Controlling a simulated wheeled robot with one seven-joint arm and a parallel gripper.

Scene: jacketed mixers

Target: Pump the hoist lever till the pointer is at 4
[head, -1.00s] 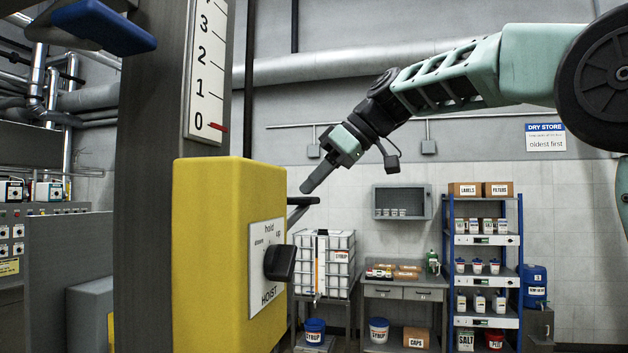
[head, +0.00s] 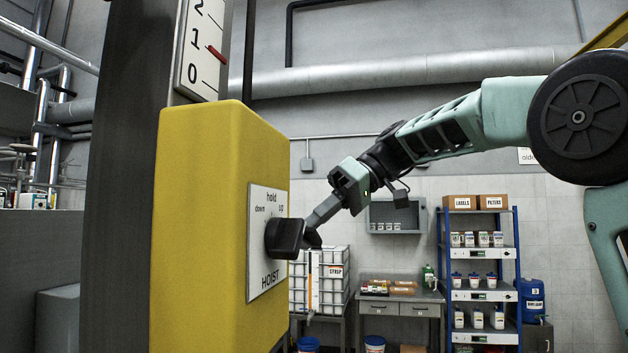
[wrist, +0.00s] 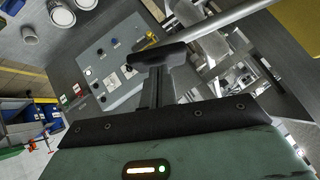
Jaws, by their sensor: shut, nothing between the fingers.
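The yellow hoist box (head: 205,220) stands at left in the head view, with a black knob (head: 285,238) on its hold/down/up plate. Above it, the red pointer (head: 216,53) is at about 1 on the white scale (head: 188,60). My gripper (head: 313,238) is shut and empty, low beside the box, its tip partly behind the knob. In the wrist view, my shut fingers (wrist: 158,58) lie close to a grey bar (wrist: 215,22), apparently the hoist lever; I cannot tell whether they touch. In the head view the lever is hidden behind the knob and gripper.
A dark post (head: 125,200) rises behind the box. Behind my arm stand a white caged syrup container (head: 322,285), a grey bench (head: 400,309) and a blue shelf rack (head: 482,295). Open air lies to the right of the gripper.

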